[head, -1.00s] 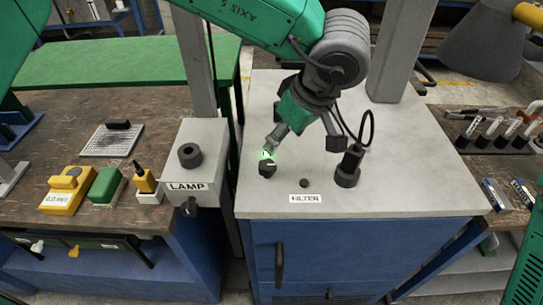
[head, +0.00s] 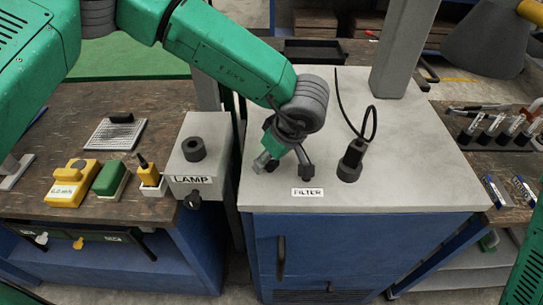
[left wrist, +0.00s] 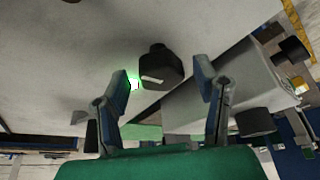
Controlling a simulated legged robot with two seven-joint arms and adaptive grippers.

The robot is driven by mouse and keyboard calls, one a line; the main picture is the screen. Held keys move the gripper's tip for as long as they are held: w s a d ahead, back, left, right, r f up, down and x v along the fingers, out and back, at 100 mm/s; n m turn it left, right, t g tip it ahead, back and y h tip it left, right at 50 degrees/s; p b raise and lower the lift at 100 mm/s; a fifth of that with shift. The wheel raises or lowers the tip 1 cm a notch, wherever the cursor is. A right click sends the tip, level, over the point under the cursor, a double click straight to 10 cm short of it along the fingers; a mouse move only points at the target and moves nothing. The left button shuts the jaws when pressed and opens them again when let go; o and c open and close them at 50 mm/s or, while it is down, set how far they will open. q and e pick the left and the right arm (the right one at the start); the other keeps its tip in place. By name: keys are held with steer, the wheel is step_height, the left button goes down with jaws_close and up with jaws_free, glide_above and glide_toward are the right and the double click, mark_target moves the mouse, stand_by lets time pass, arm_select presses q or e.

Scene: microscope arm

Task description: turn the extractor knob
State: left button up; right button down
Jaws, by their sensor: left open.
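A black knob with a white mark (left wrist: 160,72) stands on the pale cabinet top, with a small green glow beside it. In the left wrist view it lies between and just beyond the fingers of my left gripper (left wrist: 168,105). The gripper is open, with no visible grip on the knob. In the head view my left gripper (head: 284,166) points down near the cabinet top, behind the FILTER label (head: 307,192). There its fingers and wrist largely hide the knob. My right gripper is not in view.
A grey LAMP box (head: 203,150) with black knobs stands left of the cabinet. A black cylinder with a cable (head: 351,160) stands right of the gripper. A grey post (head: 402,45) rises behind. The cabinet top (head: 420,150) is clear at right.

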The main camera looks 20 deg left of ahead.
arm_select(q)
steer(key=c, duration=1.2)
steer(key=shift+o, duration=0.2)
steer(key=shift+r, duration=0.1)
